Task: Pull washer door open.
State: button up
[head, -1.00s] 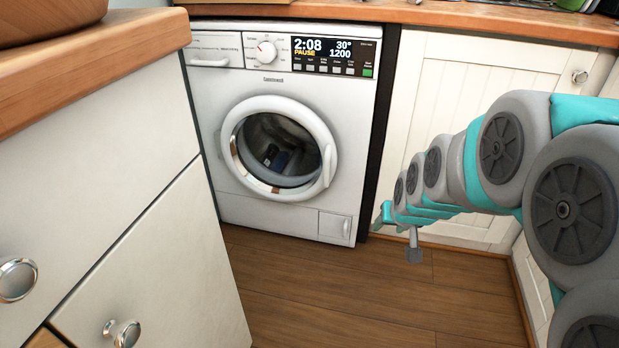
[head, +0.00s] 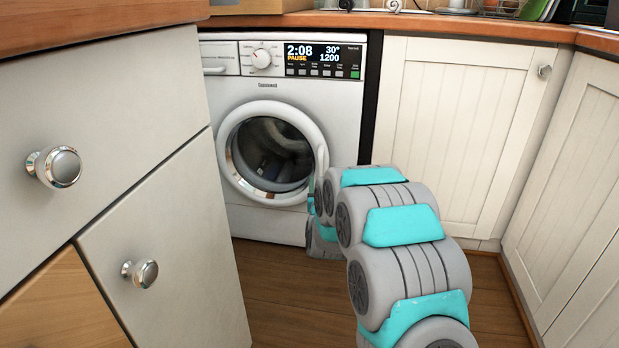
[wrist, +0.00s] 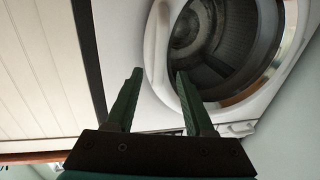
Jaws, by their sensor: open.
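The white washer (head: 300,100) stands under the counter with its round door (head: 270,150) shut. The door's dark glass shows laundry inside. The white door handle (head: 322,165) is on the right side of the door, partly hidden by my arm. The wrist view looks rotated, and there the handle (wrist: 155,50) shows at the left of the door ring (wrist: 272,88). My gripper (wrist: 158,73) is open and empty. In that view the handle's end appears between the two fingertips; I cannot tell whether they touch it. In the head view my arm hides the gripper.
White drawers with round knobs (head: 54,167) stand close on the left. A white cabinet door (head: 450,130) is right of the washer, and more cabinets (head: 570,190) run along the right. A wooden counter (head: 440,24) lies above. Wooden floor (head: 290,290) is clear before the washer.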

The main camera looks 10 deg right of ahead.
aim_at(320, 171)
jog(key=shift+w+d+b, duration=0.25)
jog(key=shift+w, duration=1.7)
jog(key=shift+w+d+b, duration=0.2)
jog(key=shift+w, duration=1.75)
jog(key=shift+c, duration=0.2)
grip_shut()
